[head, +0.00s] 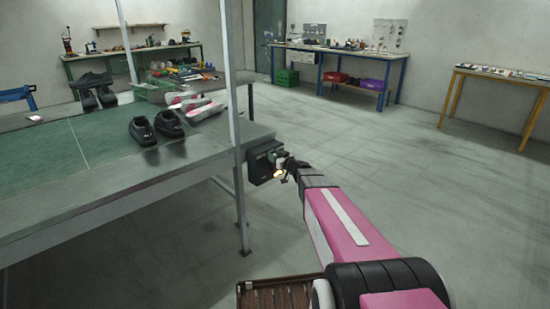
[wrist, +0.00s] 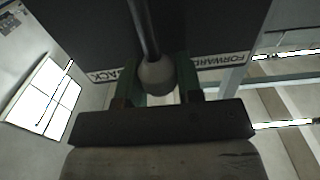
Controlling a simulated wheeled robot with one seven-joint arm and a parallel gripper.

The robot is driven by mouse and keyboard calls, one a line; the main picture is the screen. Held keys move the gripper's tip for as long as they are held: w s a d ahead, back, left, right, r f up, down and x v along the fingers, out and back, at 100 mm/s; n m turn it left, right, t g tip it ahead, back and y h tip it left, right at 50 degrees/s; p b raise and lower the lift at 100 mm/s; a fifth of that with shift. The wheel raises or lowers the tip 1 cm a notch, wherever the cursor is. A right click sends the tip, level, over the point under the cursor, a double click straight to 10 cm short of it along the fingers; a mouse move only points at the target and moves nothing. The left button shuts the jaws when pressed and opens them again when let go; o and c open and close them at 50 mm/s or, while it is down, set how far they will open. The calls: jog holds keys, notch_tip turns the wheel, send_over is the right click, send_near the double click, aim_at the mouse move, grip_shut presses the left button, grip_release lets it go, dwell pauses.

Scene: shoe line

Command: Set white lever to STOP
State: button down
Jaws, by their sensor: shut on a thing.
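The dark control box (head: 264,160) is fixed at the near corner of the long table. The lever has a dark rod and a pale round knob (wrist: 156,74). The knob sits between these two words and covers the strip's middle, so no STOP mark shows. My gripper (wrist: 158,88) has its green fingers on both sides of the knob, shut on it. In the head view my gripper (head: 288,170) is at the box, with the lever mostly hidden.
The long table (head: 110,195) holds black shoes (head: 157,128) and pale shoes (head: 196,106). A metal post (head: 233,90) rises close beside the box. A brown slatted surface (head: 275,296) is at the bottom. The floor to the right is clear up to the workbenches.

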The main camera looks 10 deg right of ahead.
jog(key=c, duration=0.8)
grip_release()
jog(key=v, duration=1.1)
jog(key=s+a+f+m+g+h, duration=0.1)
jog(key=s+a+f+g, duration=0.35)
jog(key=s, duration=0.25)
jog(key=s+a+f+g+h, duration=0.1)
jog(key=s+a+f+g, duration=0.25)
jog(key=s+g, duration=0.3)
jog(key=s+d+f+m+g+h, duration=0.1)
jog(key=s+d+m+h, duration=0.1)
jog(key=s, duration=0.4)
jog(key=s+d+f+m+g+h, duration=0.1)
jog(key=s+d+m+g+h, duration=0.1)
jog(key=s+h, duration=0.4)
jog(key=shift+s+d+f+m+g+h, duration=0.35)
jog(key=shift+d+m, duration=0.45)
jog(key=shift+m, duration=0.3)
